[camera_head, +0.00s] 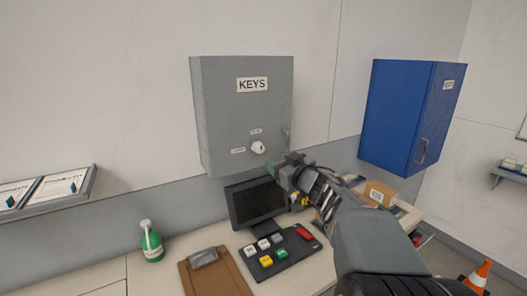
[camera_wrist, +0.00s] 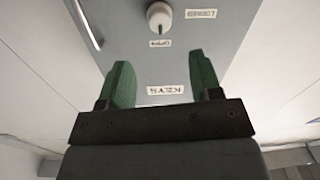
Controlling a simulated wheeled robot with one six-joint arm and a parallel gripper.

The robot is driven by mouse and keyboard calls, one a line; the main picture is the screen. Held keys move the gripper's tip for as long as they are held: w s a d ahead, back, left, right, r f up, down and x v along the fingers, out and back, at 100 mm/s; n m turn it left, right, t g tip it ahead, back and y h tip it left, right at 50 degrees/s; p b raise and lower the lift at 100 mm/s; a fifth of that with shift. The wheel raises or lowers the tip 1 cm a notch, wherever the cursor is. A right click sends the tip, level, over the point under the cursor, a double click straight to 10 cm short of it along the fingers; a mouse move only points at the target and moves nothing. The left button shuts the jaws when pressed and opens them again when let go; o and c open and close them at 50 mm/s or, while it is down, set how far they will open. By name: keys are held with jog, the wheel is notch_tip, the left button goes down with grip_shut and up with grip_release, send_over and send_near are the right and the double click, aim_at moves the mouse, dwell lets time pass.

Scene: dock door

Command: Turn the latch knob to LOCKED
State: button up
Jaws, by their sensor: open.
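The latch knob (camera_head: 258,147) is white and round on the front of the grey key cabinet (camera_head: 222,110). In the wrist view the cabinet is upside down, and the knob (camera_wrist: 159,15) is at the top edge, partly cut off. Its dark mark points toward the OPEN label (camera_wrist: 159,43). The LOCKED label (camera_wrist: 201,14) is to one side; in the head view it (camera_head: 238,150) is left of the knob. My gripper (camera_head: 281,163) is below and right of the knob, apart from it. Its green fingers (camera_wrist: 160,72) are open with nothing between them.
A bar handle (camera_head: 287,136) is on the cabinet's right side. A blue cabinet (camera_head: 395,115) hangs to the right. Below are a monitor (camera_head: 255,203), a button panel (camera_head: 279,252), a cardboard box (camera_head: 380,194) and a green bottle (camera_head: 151,243).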

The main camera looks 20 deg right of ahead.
aim_at(261, 150)
jog(key=w, duration=0.3)
jog(key=w+a, duration=0.1)
jog(key=w, duration=0.2)
jog(key=w+p, duration=0.1)
jog(key=w, duration=0.2)
jog(key=shift+a, duration=0.15)
jog(key=c, duration=0.9)
